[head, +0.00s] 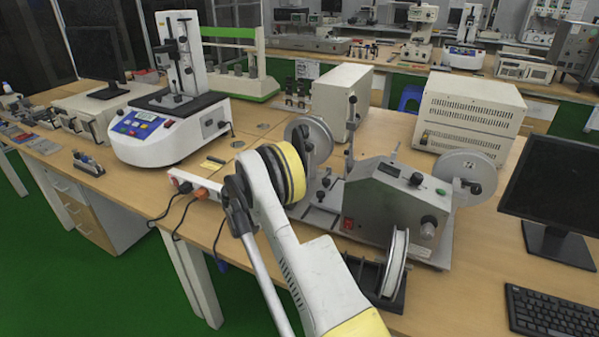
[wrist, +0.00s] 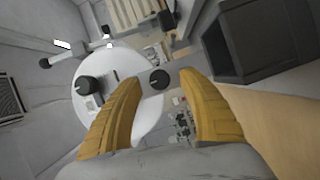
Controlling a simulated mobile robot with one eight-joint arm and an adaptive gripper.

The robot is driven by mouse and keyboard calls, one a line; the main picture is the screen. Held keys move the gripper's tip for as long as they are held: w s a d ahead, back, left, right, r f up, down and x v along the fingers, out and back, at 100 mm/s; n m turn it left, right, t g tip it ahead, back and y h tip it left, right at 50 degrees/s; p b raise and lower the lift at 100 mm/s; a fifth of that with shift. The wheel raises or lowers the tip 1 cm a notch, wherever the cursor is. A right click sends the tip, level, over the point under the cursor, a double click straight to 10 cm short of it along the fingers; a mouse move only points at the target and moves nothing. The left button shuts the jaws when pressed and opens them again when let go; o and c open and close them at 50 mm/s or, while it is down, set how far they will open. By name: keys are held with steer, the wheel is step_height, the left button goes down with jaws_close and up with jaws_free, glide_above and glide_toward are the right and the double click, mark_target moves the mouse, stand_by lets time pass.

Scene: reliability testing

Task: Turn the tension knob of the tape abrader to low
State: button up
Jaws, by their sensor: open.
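The tape abrader (head: 385,205) stands on the bench in the head view, a grey housing with pale reels at either side. A black knob (head: 415,179) sits on its sloped panel near a green button (head: 440,190). In the wrist view my gripper (wrist: 160,77) has its two yellow fingers spread. A black knob (wrist: 159,78) on a grey strip appears between the fingertips; I cannot tell whether they touch it, or read its setting. A larger black knob (wrist: 88,86) is on a white disc (wrist: 120,115) to the left. In the head view the fingers are not visible.
A monitor (head: 555,195) and keyboard (head: 553,315) stand right of the abrader. A white tape reel (head: 395,263) is at its front. A white-and-blue tester (head: 160,130) is on the left, and a beige box (head: 470,115) is behind. A power strip (head: 195,185) with cables lies left of my arm.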

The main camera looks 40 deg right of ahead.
steer(key=a, duration=1.1)
steer(key=shift+r, duration=0.4)
